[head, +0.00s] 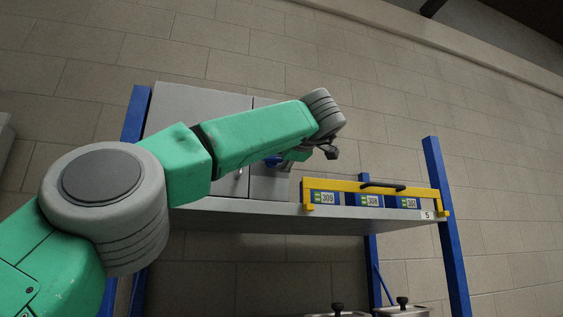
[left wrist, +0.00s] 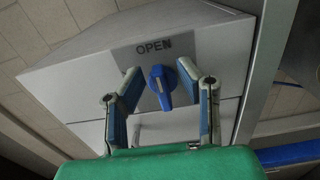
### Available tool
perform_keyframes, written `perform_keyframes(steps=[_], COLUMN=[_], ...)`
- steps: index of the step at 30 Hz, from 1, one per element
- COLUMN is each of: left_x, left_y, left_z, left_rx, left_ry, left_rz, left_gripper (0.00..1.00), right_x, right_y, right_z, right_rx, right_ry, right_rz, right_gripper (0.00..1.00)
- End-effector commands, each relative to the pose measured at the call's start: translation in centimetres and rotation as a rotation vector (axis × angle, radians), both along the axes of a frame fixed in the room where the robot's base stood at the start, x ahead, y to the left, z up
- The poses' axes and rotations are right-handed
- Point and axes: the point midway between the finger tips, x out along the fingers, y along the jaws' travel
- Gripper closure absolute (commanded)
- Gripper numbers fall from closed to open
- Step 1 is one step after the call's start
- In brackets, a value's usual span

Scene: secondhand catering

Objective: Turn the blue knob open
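The blue knob (left wrist: 162,88) sits on the front of a grey box, under a panel marked OPEN (left wrist: 154,46). In the left wrist view its handle points down the picture, tilted slightly. My left gripper (left wrist: 159,69) is open, with one finger on each side of the knob. Gaps show between the knob and both fingers; whether the tips reach its depth I cannot tell. In the head view my left arm crosses in front of the grey box (head: 200,108) and hides most of this area. A small blue patch there (head: 273,160) may be knob or finger. My right gripper is not in view.
The box stands on a grey shelf (head: 250,207) with blue posts (head: 447,225). To its right is a yellow-framed rack (head: 350,185) with blue numbered units and a black handle. Metal pots with lids (head: 402,308) stand below. A block wall is behind.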

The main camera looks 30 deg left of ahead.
Motion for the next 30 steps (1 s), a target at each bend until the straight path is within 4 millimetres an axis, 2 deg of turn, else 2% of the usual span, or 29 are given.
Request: perform_keyframes(steps=[5,12,18,30], left_x=[-1.6,-5.2,-6.9,-7.6], left_y=[-1.8,-5.5,-7.6,-8.3], left_z=[0.1,0.1,-0.1,-0.1], left_rx=[0.002,0.001,-0.002,-0.003], left_ry=[-0.001,-0.003,-0.001,-0.002], left_rz=[-0.003,-0.002,0.0,0.0], left_gripper=[0.69,0.69,0.69,0.69], right_x=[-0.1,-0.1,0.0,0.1], right_y=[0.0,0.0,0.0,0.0], right_z=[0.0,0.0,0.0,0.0], right_rx=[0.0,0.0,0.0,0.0], right_ry=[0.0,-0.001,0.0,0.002], right_rz=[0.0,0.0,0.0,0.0], right_gripper=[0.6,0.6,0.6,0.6])
